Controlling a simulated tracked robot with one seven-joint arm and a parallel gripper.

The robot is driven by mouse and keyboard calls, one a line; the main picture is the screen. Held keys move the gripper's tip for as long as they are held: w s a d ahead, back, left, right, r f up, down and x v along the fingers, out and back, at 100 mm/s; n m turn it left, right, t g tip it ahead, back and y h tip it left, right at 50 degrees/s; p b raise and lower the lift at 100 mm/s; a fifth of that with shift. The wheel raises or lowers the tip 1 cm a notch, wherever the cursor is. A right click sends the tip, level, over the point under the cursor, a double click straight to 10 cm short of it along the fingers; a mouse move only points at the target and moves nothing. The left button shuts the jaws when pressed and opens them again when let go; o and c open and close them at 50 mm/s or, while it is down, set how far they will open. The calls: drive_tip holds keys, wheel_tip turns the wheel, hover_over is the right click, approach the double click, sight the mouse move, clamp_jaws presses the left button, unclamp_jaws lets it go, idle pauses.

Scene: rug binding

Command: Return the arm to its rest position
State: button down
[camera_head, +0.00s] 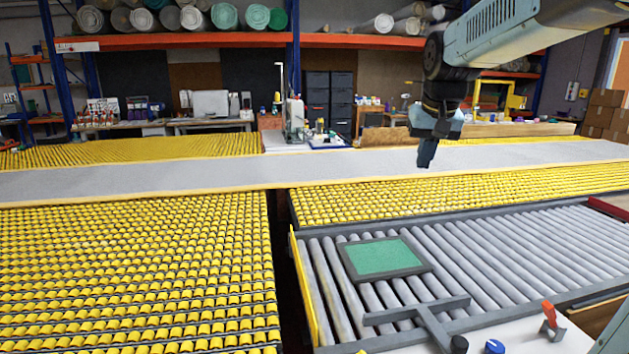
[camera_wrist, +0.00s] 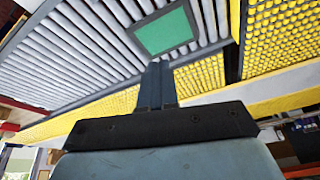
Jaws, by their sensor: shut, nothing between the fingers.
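My gripper (camera_head: 425,154) hangs from my raised arm at the upper right of the head view, pointing down. Its fingers are together with nothing between them. It hangs in front of the long grey rug strip and is apart from the roller table. In the wrist view my gripper (camera_wrist: 158,68) shows its two dark fingers side by side and closed, with the green panel in a dark frame beyond their tips.
A grey roller bed (camera_head: 500,246) at right holds the green panel (camera_head: 384,257). A dark T-shaped bar (camera_head: 425,314) lies nearer. Yellow roller beds (camera_head: 130,265) flank the long grey strip (camera_head: 150,178). A sewing machine (camera_head: 295,118) and shelves stand behind.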

drive_tip(key=s+f, duration=0.3)
drive_tip(key=s, duration=0.7)
drive_tip(key=s+f+n+t, duration=0.1)
drive_tip(key=s+f, duration=0.3)
drive_tip(key=s, duration=0.7)
drive_tip(key=shift+s+d+f+t, duration=0.2)
drive_tip(key=shift+s+t, duration=0.1)
drive_tip(key=shift+a, duration=0.15)
